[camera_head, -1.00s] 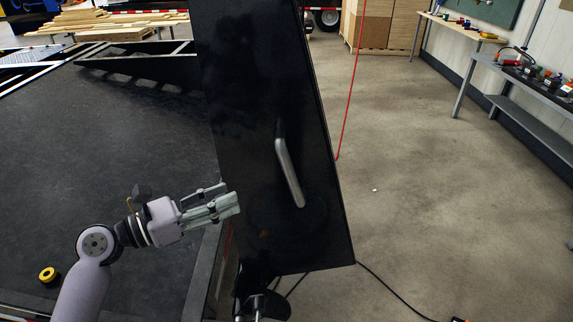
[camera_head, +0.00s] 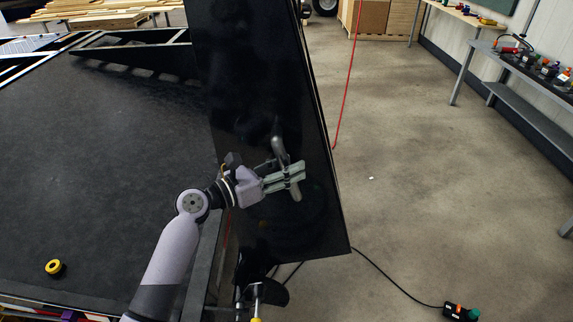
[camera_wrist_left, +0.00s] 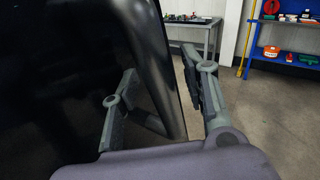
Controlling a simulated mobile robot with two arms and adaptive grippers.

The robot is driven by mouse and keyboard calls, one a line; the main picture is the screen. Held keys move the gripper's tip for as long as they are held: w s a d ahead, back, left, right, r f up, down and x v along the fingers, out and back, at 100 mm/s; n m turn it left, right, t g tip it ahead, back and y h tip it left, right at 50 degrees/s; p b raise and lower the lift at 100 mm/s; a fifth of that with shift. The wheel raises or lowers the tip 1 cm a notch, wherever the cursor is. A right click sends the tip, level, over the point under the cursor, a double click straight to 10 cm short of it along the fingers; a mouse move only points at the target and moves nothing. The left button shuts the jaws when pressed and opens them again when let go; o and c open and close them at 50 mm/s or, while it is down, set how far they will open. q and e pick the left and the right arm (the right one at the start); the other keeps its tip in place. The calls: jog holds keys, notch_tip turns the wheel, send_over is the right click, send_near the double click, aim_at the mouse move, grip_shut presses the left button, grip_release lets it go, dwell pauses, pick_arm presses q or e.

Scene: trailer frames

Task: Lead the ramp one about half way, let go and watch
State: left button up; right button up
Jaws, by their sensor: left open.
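The ramp (camera_head: 255,80) is a dark, glossy panel standing steeply at the edge of the trailer bed (camera_head: 110,150). A grey bar handle (camera_head: 279,149) sits on its face. My left gripper (camera_head: 287,172) is open at the handle, with its fingers crossing the handle's lower half in the head view. In the left wrist view the handle (camera_wrist_left: 163,65) passes between the two spread finger pads (camera_wrist_left: 155,92). I cannot tell whether a pad touches it. My right gripper is not in view.
A yellow and black round knob (camera_head: 55,268) is on the bed at the left. A red line (camera_head: 346,90) hangs just right of the ramp. A black cable (camera_head: 395,283) runs over the floor to a small box (camera_head: 459,311). The concrete floor at the right is mostly clear.

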pick_arm(q)
grip_shut()
dwell(0.6)
dwell(0.3)
